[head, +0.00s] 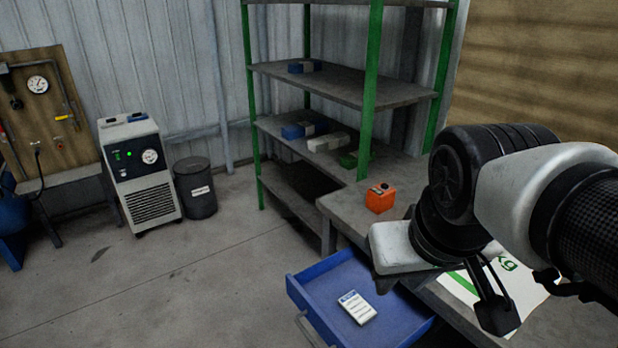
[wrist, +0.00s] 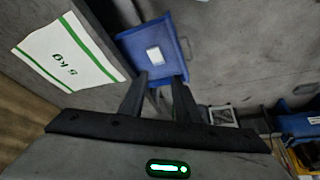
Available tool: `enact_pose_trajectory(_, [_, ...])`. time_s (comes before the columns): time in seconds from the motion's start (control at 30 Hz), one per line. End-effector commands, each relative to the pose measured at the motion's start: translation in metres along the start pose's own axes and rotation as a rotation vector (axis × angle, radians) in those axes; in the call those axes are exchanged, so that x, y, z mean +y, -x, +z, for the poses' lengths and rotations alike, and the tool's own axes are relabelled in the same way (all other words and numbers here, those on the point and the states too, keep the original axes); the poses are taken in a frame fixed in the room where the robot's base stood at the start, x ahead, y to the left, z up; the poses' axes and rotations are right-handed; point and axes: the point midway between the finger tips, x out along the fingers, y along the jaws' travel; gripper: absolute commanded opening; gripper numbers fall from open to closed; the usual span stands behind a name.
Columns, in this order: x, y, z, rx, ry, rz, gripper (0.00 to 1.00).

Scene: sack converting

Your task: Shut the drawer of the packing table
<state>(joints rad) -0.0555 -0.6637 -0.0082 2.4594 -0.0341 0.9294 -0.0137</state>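The blue drawer (head: 395,318) is pulled out from under the grey packing table (head: 348,207). A white labelled card or packet (head: 357,307) lies inside it. A grey handle (head: 306,327) shows at its front, partly cut off by the picture edge. In the wrist view the drawer (wrist: 178,38) is beyond my fingers, with the white packet (wrist: 155,56) in it. My gripper (wrist: 159,77) is open, with nothing seen between its fingers.
A white and green sack (wrist: 68,52) marked "kg" lies on the table, as does an orange box (head: 380,198). A green-posted shelf (head: 335,82) stands behind. A dark bin (head: 196,190) and a grey machine (head: 140,172) stand left. The floor (head: 190,285) left of the drawer is clear.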

Motion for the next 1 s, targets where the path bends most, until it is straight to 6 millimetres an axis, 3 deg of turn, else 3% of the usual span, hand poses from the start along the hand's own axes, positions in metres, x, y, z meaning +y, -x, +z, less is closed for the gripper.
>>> enact_pose_trajectory(0.03, [-0.006, -0.01, -0.003, -0.056, 0.056, -0.003, 0.21])
enact_pose_trajectory(0.17, [-0.022, -0.04, -0.011, -0.226, 0.25, 0.017, 0.0])
enact_pose_trajectory(0.43, [-0.068, -0.116, -0.022, -0.566, 0.704, 0.139, 0.0])
enact_pose_trajectory(0.63, [-0.11, -0.178, -0.018, -0.782, 1.053, 0.308, 0.0])
enact_pose_trajectory(0.83, [-0.158, -0.241, -0.001, -0.952, 1.396, 0.553, 0.0])
enact_pose_trajectory(1.0, [-0.199, -0.29, 0.024, -1.052, 1.666, 0.823, 0.0])
